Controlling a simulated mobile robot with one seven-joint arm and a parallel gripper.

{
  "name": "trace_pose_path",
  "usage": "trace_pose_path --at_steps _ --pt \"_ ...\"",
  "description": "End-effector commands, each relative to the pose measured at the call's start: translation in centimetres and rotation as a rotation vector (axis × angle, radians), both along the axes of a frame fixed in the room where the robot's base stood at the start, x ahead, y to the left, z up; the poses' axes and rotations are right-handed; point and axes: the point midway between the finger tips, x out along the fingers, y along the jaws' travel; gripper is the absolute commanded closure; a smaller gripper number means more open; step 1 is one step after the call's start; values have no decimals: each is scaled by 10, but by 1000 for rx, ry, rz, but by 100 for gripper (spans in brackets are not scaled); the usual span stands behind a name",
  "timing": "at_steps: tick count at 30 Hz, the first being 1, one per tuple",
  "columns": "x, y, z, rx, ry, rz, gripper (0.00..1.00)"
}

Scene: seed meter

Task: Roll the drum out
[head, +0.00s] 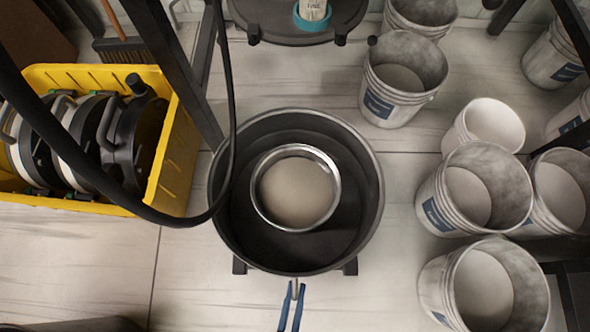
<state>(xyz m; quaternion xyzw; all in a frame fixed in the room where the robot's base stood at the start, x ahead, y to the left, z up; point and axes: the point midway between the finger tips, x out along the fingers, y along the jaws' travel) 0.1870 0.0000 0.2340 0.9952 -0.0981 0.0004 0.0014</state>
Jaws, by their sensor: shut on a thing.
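The drum (222,215) is a large, dark, round, open-topped vessel in the middle of the head view. Dark feet or supports (350,266) stick out beneath its near side. Inside it sits a round container with a shiny metal rim (336,190), holding pale material. My gripper (295,292), with blue fingers, is at the drum's near side. It is shut on a small grey handle (296,284) that stands out from there. How the handle joins the drum is hidden under the rim.
A yellow crate (179,165) with round dark parts stands at left. Several white buckets (440,212) stand at right. A dark round machine part (285,28) and a post (165,50) are behind. A black hose (232,110) hangs by the drum's left rim. Near floor (210,290) is clear.

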Motion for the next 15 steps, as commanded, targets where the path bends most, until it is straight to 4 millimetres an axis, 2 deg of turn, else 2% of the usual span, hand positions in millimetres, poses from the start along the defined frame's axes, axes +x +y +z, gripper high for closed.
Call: trace_pose_path --at_steps 4,15 --pt "-8 1 -2 2 6 2 100" --pt "-9 1 -2 1 6 2 100"
